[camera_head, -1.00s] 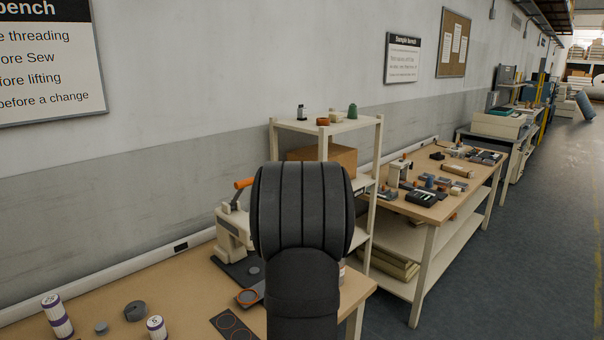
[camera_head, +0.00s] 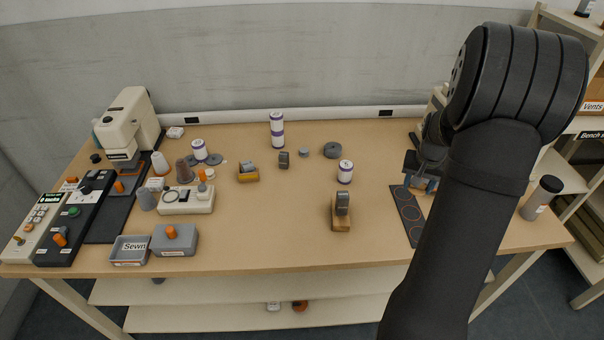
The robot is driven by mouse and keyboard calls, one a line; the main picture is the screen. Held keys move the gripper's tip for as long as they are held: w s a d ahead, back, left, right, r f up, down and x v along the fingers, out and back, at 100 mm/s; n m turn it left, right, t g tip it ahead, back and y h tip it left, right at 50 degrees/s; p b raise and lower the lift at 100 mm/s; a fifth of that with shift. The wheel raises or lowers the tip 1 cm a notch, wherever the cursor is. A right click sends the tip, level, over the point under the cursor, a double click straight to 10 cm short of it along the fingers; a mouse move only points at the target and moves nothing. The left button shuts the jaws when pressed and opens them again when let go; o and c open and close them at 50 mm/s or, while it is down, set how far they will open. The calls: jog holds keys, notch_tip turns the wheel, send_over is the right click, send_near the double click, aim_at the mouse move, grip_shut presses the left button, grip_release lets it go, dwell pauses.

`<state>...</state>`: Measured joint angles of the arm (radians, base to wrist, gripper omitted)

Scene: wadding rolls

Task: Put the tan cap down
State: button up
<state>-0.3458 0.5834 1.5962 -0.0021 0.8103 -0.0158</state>
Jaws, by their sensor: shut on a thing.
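My gripper (camera_head: 418,180) is at the right end of the bench, low over or beside a dark mat (camera_head: 408,213) with ring outlines. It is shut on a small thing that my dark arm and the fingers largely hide. I take this as the tan cap, but its shape and colour are not clear here. I cannot tell whether it touches the mat or a surface.
A wooden workbench (camera_head: 285,235) holds white rolls with purple bands (camera_head: 277,130), a grey disc (camera_head: 332,150), a wooden block (camera_head: 341,216) and a sewing machine (camera_head: 129,128) at left. A dark-capped bottle (camera_head: 541,198) stands right of my arm. The front middle is clear.

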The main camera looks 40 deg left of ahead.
jog(key=s+a+n, duration=0.3)
jog(key=a, duration=0.9)
jog(key=n, duration=0.2)
send_over(300, 185)
jog(key=d, duration=0.1)
jog(key=shift+y, duration=0.3)
notch_tip(300, 185, down, 5)
jog(key=shift+d+r, duration=0.1)
jog(key=shift+s+a+f, duration=0.2)
jog(key=shift+a+f, duration=0.15)
jog(key=shift+a, duration=0.1)
jog(key=shift+f, duration=1.95)
jog(key=shift+f, duration=0.15)
jog(key=o, duration=0.9)
jog(key=shift+o, duration=0.2)
